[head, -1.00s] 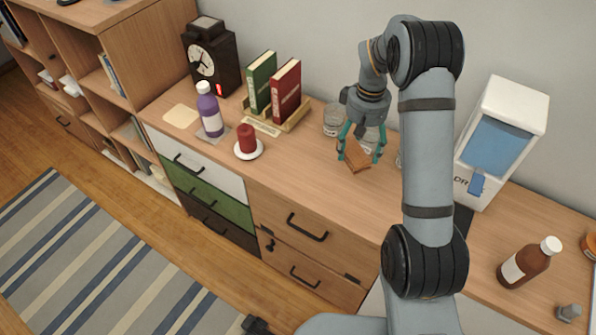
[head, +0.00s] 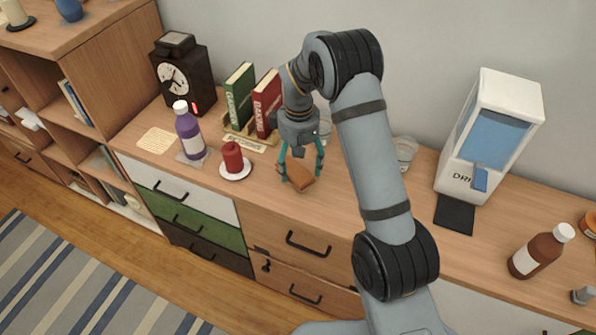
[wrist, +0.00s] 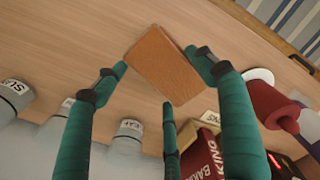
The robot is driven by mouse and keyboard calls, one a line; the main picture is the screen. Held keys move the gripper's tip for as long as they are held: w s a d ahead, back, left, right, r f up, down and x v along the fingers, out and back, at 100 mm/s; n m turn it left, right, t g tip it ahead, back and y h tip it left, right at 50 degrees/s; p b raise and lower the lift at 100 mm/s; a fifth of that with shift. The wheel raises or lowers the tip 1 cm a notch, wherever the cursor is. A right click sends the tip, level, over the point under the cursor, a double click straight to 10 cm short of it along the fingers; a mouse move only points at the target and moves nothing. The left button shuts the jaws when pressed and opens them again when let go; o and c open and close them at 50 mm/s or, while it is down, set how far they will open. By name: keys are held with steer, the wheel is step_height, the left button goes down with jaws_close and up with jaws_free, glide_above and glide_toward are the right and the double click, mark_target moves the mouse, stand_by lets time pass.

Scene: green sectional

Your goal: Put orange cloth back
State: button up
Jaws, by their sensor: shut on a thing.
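The orange cloth (head: 296,178) is a folded brown-orange square; it also shows in the wrist view (wrist: 163,65). My gripper (head: 301,172) is shut on the cloth, its teal fingers pointing down around it. The cloth is tilted and appears to be held just above the wooden counter (head: 345,215); I cannot tell the exact gap. In the wrist view my teal fingers (wrist: 160,80) stand on both sides of the cloth, with another behind it. The arm hides part of the counter behind the gripper.
A red candle on a white saucer (head: 235,175) stands left of the cloth. Green and red books (head: 239,95) are behind, with a purple bottle (head: 189,135) and black clock (head: 182,75) further left. Jars (head: 405,150) and a dispenser (head: 488,135) stand right. Drawers line the front.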

mark_target(298, 167)
steer(key=shift+a+f+p, duration=0.1)
steer(key=shift+f+p, duration=0.25)
steer(key=shift+f, duration=1.65)
steer(key=shift+f, duration=0.1)
steer(key=shift+f+b, duration=0.2)
steer(key=shift+b, duration=0.1)
steer(key=o, duration=1.1)
steer(key=shift+r, duration=0.15)
step_height(298, 167, up, 12)
steer(key=shift+r, duration=0.2)
steer(key=shift+o, duration=1.4)
